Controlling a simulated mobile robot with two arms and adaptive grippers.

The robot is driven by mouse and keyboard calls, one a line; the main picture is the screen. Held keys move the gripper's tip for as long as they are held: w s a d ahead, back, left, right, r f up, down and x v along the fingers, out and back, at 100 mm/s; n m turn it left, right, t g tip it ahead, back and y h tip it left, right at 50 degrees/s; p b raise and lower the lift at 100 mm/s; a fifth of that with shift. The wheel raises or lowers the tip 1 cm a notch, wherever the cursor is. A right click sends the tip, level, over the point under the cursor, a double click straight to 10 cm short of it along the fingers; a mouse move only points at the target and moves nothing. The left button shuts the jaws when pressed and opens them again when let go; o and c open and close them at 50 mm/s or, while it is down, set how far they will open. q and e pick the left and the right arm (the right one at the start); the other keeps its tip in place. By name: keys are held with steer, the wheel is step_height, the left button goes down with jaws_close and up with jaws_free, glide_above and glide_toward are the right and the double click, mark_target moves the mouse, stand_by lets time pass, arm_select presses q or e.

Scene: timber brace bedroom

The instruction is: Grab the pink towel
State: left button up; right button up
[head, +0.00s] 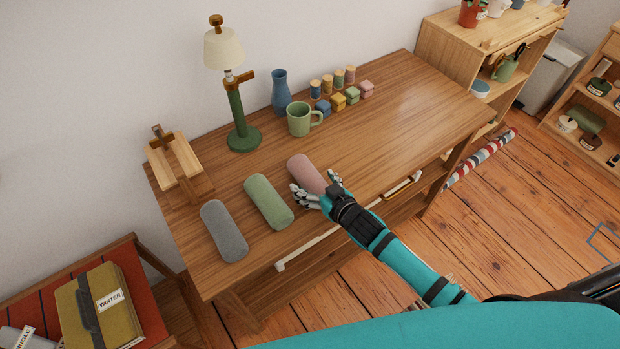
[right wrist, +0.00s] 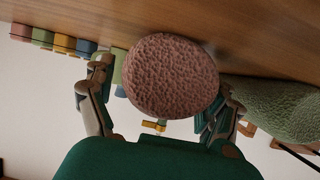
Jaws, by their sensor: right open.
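The pink towel (head: 307,173) is a rolled cylinder lying on the wooden desk (head: 400,115), to the right of a green rolled towel (head: 268,201) and a grey rolled towel (head: 223,230). My right gripper (head: 319,189) is at the near end of the pink towel, with its fingers spread open. In the right wrist view the round end of the pink towel (right wrist: 170,75) sits between the two open fingers of the gripper (right wrist: 160,105). The green towel (right wrist: 275,105) shows just beyond the right finger. My left gripper is not seen.
A green mug (head: 299,119), a blue vase (head: 281,92), a green lamp (head: 238,120) and several small jars and colored blocks (head: 338,102) stand toward the back of the desk. A wooden stand (head: 174,165) is at the left. The desk's right part is clear.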

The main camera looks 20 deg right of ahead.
steer(key=c, duration=1.3)
